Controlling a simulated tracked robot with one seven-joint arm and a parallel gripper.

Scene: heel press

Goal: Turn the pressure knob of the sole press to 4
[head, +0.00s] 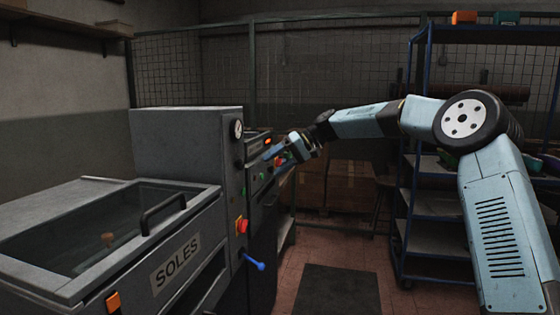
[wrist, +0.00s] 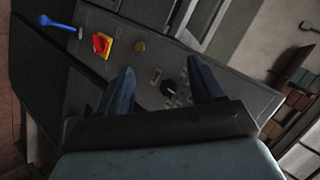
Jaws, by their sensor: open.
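The sole press (head: 175,262), grey and labelled SOLES, stands at the left in the head view. Its narrow control panel faces right. In the wrist view, a small black round knob (wrist: 168,88) with pale marks around it sits on the grey panel (wrist: 225,92). The marks and pointer setting are too small to read. My gripper (wrist: 163,78) is open, with its two dark blue fingers on either side of the knob in the picture; whether they touch it cannot be told. In the head view, my gripper (head: 276,153) is beside the panel's upper part.
Below the gauge (head: 238,129), a red switch (head: 243,226) and blue lever (head: 255,262) stick out from the panel. Blue shelving (head: 425,130) stands right; the floor mat (head: 335,290) is clear.

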